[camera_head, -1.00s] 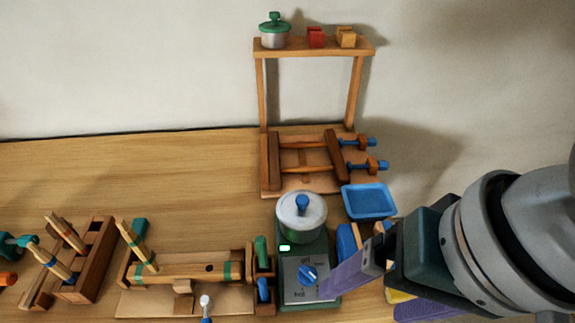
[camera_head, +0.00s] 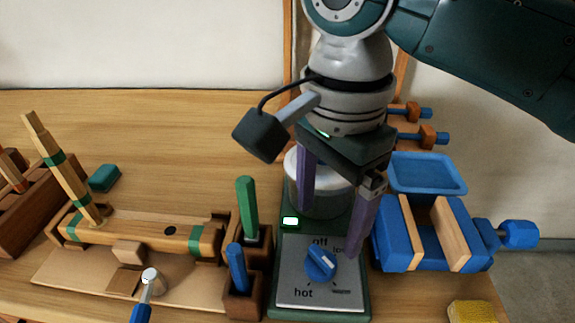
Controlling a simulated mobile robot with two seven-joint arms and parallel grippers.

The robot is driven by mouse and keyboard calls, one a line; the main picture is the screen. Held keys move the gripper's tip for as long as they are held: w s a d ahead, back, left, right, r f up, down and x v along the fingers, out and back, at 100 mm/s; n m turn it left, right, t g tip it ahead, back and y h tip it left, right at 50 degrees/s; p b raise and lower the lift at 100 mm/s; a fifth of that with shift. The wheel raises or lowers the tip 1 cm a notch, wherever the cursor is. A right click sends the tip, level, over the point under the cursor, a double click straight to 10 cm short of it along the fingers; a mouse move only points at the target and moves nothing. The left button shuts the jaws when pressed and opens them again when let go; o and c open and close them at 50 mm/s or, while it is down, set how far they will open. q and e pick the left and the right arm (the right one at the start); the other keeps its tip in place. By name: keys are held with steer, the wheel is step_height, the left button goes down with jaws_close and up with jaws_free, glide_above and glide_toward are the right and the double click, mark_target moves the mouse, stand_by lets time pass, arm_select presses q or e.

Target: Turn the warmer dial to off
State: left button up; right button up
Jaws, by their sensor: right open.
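The warmer (camera_head: 288,256) is a green box with a grey panel at the bottom centre. I cannot tell exactly which label the mark points to. A pale pot (camera_head: 297,197) stands on the warmer, partly hidden by my gripper. My right gripper (camera_head: 333,232) is open and points down, its purple fingers apart, above and behind the dial, apparently not touching it. My left gripper is not in view.
Right of the warmer are a blue clamp-like block (camera_head: 388,240), a blue tray (camera_head: 428,174) and a yellow sponge-like block (camera_head: 470,312). Left stand green (camera_head: 247,207) and blue (camera_head: 237,268) handles in a wooden holder.

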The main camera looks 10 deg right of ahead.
mark_target(322, 256)
step_height(322, 256, down, 7)
steer(key=shift+r+b, duration=0.1)
steer(key=shift+b, duration=0.6)
steer(key=shift+c, duration=0.2)
